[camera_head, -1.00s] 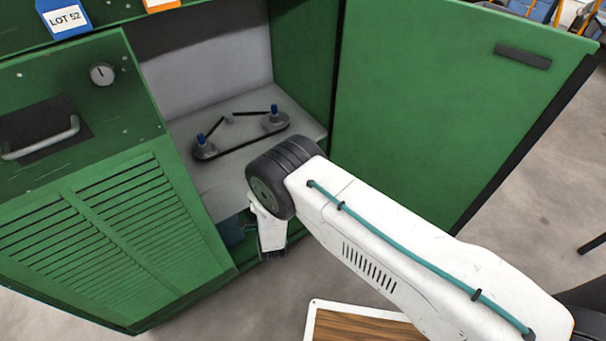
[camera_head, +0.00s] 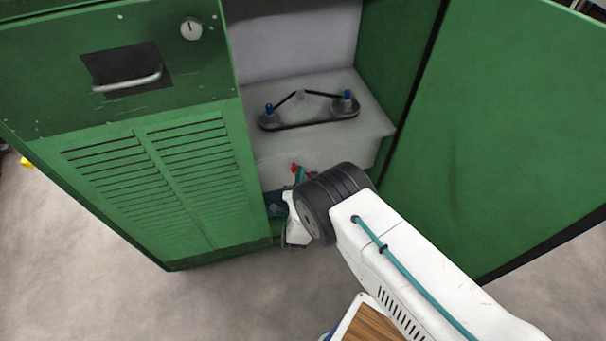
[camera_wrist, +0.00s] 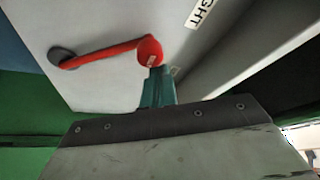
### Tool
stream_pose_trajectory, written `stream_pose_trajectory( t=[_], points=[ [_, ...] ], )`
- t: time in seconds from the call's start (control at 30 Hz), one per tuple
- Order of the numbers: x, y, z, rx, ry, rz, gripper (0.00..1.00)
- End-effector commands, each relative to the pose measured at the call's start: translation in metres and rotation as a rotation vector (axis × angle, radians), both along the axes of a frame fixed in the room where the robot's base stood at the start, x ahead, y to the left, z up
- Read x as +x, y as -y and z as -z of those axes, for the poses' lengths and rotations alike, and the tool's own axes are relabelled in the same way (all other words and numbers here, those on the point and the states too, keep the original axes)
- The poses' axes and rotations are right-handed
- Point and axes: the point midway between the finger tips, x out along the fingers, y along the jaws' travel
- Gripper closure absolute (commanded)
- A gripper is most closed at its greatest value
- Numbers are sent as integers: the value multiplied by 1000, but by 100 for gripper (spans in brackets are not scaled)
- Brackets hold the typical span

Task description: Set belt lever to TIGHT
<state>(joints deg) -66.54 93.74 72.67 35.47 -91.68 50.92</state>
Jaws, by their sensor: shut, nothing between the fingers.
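The red belt lever (camera_wrist: 105,53) runs from a dark round pivot at the left to a red round knob (camera_wrist: 149,50) on a pale panel in the wrist view. Part of a white label (camera_wrist: 199,13) reading "GHT" shows up and right of the knob. My gripper's teal fingers (camera_wrist: 157,85) are shut with nothing between them. Their tips are right below the knob; I cannot tell if they touch it. In the head view, red lever parts (camera_head: 294,167) and the teal fingertips (camera_head: 301,174) show under the shelf, partly hidden by my wrist.
The green cabinet (camera_head: 215,215) is open, its door (camera_head: 500,130) swung out at the right. A black belt (camera_head: 310,124) runs round two blue-topped pulleys on the grey shelf (camera_head: 375,100) above. A wood-topped surface (camera_head: 372,325) is at the bottom. Floor at lower left is clear.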

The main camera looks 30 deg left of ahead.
Motion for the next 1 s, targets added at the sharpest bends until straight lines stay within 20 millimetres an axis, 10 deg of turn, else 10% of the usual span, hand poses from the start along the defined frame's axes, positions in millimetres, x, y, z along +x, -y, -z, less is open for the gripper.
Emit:
stream_pose_trajectory(
  t=[0.6, 1.0],
  points=[
    [12, 19, -32, 0, -1, -6, 100],
    [-62, 59, -4, -2, -1, -13, 100]
  ],
)
